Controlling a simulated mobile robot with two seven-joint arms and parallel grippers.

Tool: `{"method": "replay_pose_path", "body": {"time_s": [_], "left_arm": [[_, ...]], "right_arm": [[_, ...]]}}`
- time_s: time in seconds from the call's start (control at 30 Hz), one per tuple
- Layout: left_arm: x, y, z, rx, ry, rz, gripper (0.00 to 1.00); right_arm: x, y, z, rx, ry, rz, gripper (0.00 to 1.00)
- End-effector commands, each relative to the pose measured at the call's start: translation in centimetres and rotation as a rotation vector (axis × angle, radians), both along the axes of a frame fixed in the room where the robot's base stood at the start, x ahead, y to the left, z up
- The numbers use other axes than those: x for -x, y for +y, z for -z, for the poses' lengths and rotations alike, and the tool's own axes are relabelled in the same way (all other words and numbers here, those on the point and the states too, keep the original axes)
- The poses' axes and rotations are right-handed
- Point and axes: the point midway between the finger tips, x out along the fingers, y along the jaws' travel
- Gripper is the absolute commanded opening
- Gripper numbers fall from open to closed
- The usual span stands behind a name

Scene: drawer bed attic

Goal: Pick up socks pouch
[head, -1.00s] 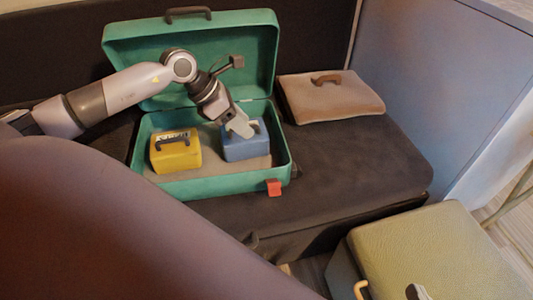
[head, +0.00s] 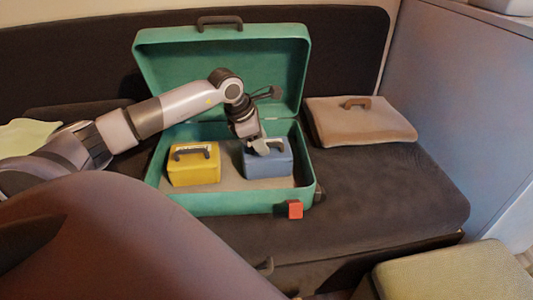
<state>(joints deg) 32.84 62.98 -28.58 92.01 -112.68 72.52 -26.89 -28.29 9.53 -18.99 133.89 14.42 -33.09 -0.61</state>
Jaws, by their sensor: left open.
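An open green suitcase (head: 235,204) stands on the dark bed, its lid raised at the back. Inside are a yellow pouch (head: 194,170) with a dark handle on the left and a blue pouch (head: 268,165) on the right. I cannot read any label, so I cannot tell which one is the socks pouch. My left gripper (head: 266,148) is open at the top of the blue pouch, pointing down, and hides its handle area. I cannot tell whether it touches. My right gripper does not show.
A folded tan-pink pouch (head: 362,123) with a brown handle lies on the bed right of the suitcase. A pale green box (head: 455,272) stands at the lower right. A blue-grey cabinet wall (head: 455,110) borders the right. The raised lid (head: 190,65) stands behind my arm.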

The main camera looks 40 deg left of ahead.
Motion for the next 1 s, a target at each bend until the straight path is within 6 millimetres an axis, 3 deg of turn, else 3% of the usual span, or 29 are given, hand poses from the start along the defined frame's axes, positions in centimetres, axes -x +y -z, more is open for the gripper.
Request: {"method": "replay_pose_path", "body": {"time_s": [0.13,0.27,0.3,0.77,1.0], "left_arm": [[0.0,0.0,-0.1,0.000,0.000,0.000,0.44],[0.0,0.0,-0.1,0.000,0.000,0.000,0.02],[0.0,0.0,-0.1,0.000,0.000,0.000,0.00],[0.0,0.0,-0.8,0.001,-0.002,0.000,0.00],[-0.1,0.0,-4.3,0.000,-0.006,0.000,0.00]], "right_arm": [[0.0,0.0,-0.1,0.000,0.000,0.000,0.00],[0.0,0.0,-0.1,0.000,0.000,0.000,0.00],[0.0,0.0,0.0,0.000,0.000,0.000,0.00],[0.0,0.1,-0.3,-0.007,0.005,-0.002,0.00],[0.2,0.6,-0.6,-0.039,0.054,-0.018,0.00]]}}
